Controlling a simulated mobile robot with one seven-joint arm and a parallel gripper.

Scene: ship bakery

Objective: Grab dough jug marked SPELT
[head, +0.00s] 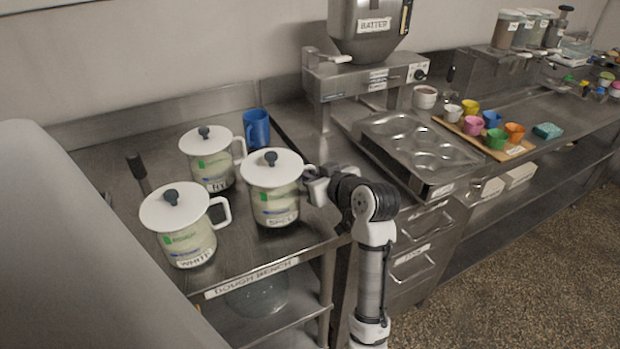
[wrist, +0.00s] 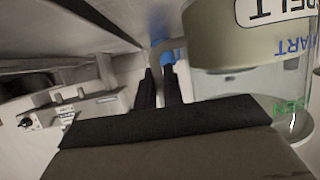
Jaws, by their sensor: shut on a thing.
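The SPELT jug (head: 274,203) is clear with pale dough, a white lid and a dark knob. It looks upright at the right of the dough bench (head: 235,270); I cannot tell if its base touches. Its label reads partly, upside down, in the wrist view (wrist: 262,48). My gripper (head: 318,187) is at the jug's right side and shut on its handle, which is mostly hidden. In the wrist view my two dark fingers (wrist: 160,88) are close together beside the jug. A jug marked WHITE (head: 187,243) and one with a label partly hidden (head: 213,170) stand left of it.
A blue cup (head: 256,128) stands behind the jugs. A dark-handled tool (head: 136,165) is at the left. A batter dispenser (head: 366,30), a muffin tin (head: 420,145) and a board of coloured cups (head: 520,150) are to the right. The floor in front is clear.

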